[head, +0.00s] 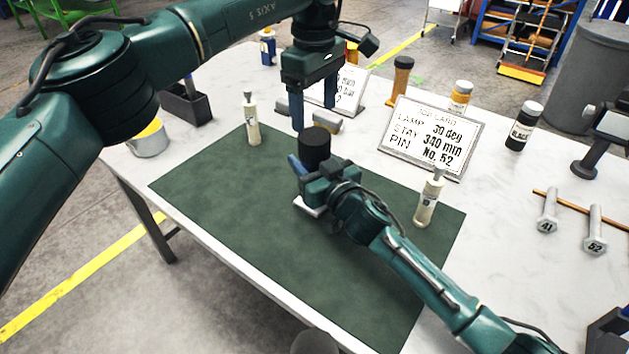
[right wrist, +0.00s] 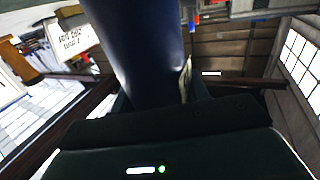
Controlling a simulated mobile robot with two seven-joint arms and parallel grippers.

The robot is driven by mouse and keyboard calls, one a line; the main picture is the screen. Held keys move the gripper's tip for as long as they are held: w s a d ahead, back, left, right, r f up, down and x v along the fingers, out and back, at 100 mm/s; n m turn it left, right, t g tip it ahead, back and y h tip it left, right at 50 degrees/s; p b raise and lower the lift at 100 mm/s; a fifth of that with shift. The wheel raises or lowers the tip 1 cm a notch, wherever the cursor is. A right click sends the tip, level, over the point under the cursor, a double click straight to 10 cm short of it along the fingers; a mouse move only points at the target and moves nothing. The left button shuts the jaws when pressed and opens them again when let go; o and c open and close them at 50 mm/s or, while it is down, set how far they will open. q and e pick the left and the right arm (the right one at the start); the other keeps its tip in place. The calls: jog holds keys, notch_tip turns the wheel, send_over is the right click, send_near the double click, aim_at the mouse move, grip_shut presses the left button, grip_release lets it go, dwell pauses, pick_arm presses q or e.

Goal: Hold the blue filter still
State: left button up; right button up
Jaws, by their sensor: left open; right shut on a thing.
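A short dark cylinder (head: 316,143) stands up between the fingers of my right gripper (head: 311,168). It looks near black; I see no clearly blue filter surface in the head view. My right gripper is shut on it over the green mat, with one blue finger showing at its left and the other mostly hidden. My left gripper (head: 313,108) is open and empty, pointing down just above the cylinder, apart from it. In the right wrist view a large dark blue shape (right wrist: 145,50) fills the upper middle; I cannot tell if it is a finger or the held thing.
The green mat (head: 215,200) is clear at its left and front. White bottles (head: 252,120) (head: 427,200) stand at its back left and right. A job card (head: 432,135) stands behind. Numbered hexagonal-ended pins (head: 547,212) lie at right; a cup of yellow stuff (head: 150,140) is left.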

aim_at(315, 135)
grip_shut()
pick_arm(q)
jog(key=m, duration=1.3)
jog(key=shift+f, duration=4)
jog(key=shift+c, duration=0.2)
